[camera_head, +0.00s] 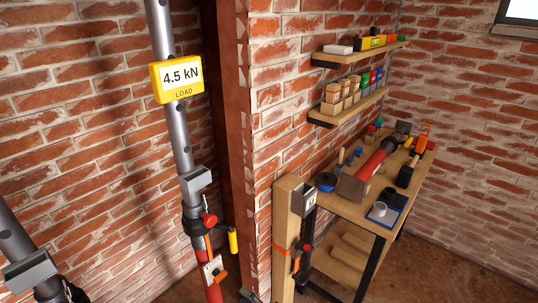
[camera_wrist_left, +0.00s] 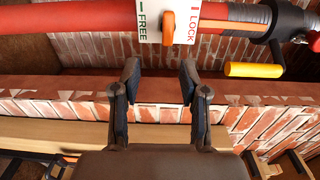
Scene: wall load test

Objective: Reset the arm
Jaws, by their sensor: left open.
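My left gripper (camera_wrist_left: 159,78) is open and empty in the left wrist view, its two dark fingers apart. Its tips are below a white plate (camera_wrist_left: 187,22) marked FREE and LOCK, with an orange lever (camera_wrist_left: 168,27), and look clear of it. The plate sits on a red and grey prop, which stands upright in the head view (camera_head: 178,130). There the lever plate (camera_head: 212,272) is low on the prop. Only a small dark part of my left gripper (camera_head: 249,296) seems to show at the bottom edge, right of the prop. My right gripper is not in view.
A yellow display (camera_head: 177,79) on the prop reads 4.5 kN. A yellow-handled crank (camera_head: 233,241) sticks out below it. A second grey prop (camera_head: 14,240) is at the lower left. A wooden post (camera_head: 286,235) and a cluttered workbench (camera_head: 345,208) stand right, under two wall shelves.

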